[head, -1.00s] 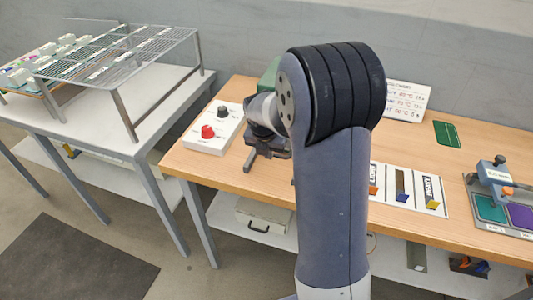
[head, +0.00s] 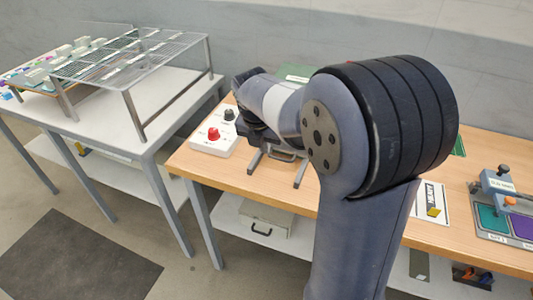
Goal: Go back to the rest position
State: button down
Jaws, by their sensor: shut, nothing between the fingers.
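My arm stands large in the foreground and crosses the right half of the view. Its forearm reaches back and left over the wooden bench (head: 215,170), and the dark wrist bends down there. My gripper (head: 266,136) is below the wrist, above the bench and right of the control box. It is shut and empty. Its fingertips are hard to make out against the dark metal frame (head: 299,174) there. A green object (head: 295,72) behind the forearm is mostly hidden.
A white control box (head: 212,143) with a red knob (head: 213,133) sits at the bench's left end. A wire rack (head: 135,55) stands on the left table (head: 115,125). A clamp fixture (head: 495,200) with coloured pads is at right. A case (head: 263,222) lies on the lower shelf.

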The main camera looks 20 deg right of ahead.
jog(key=shift+s+a+r, duration=0.1)
jog(key=shift+r, duration=0.3)
jog(key=shift+f, duration=0.1)
